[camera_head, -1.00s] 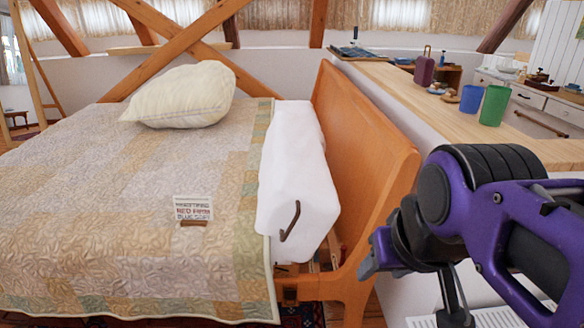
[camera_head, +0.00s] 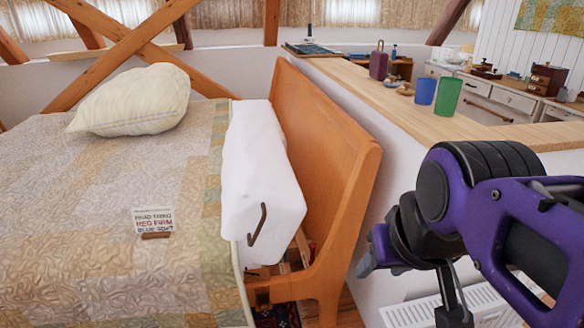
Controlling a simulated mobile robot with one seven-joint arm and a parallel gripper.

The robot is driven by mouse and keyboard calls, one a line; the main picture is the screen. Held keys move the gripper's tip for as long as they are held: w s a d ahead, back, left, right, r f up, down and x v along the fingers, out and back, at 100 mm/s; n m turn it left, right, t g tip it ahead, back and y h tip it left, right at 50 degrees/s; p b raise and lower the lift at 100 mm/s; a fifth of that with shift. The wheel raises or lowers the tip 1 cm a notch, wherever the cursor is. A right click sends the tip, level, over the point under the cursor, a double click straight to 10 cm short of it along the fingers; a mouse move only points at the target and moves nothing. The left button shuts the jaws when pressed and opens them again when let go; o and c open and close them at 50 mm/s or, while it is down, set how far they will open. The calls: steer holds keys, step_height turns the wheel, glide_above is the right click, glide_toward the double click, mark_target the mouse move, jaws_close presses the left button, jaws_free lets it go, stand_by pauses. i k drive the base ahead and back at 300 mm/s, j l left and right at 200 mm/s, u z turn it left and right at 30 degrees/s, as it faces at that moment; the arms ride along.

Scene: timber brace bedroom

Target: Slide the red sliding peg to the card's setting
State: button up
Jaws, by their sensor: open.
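A small white card (camera_head: 153,220) with printed lines stands on the quilt of the bed in a brown holder. Its lower lines look like "RED FIRM" and "BLUE SOFT"; the top line is blurred. I cannot make out a red sliding peg in this view. My gripper (camera_head: 372,258) is at the right of the picture, in front of the low wall, well apart from the card. It is open, with nothing seen between its fingers.
A white block with a brown handle (camera_head: 257,224) lies along the wooden bed end (camera_head: 330,150). A cream pillow (camera_head: 132,99) is on the bed. The wooden counter (camera_head: 400,103) holds blue (camera_head: 425,91) and green (camera_head: 447,97) cups, a purple case (camera_head: 378,64) and a dark tray (camera_head: 312,49).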

mark_target(313, 246)
steer(key=k+l+u, duration=0.15)
steer(key=l, duration=0.2)
steer(key=k+l+u, duration=0.15)
steer(key=z, duration=0.4)
steer(key=j+z, duration=0.1)
steer(key=z, duration=0.25)
steer(key=j+z, duration=0.1)
steer(key=z, duration=0.3)
steer(key=j+z, duration=0.1)
steer(key=z, duration=0.25)
steer(key=j+z, duration=0.25)
steer(key=j, duration=0.15)
steer(key=j+z, duration=0.3)
steer(key=k+j, duration=0.1)
steer(key=j, duration=0.2)
steer(key=j+z, duration=0.15)
steer(key=j, duration=0.15)
steer(key=k+j, duration=0.15)
steer(key=j, duration=0.15)
steer(key=z, duration=0.05)
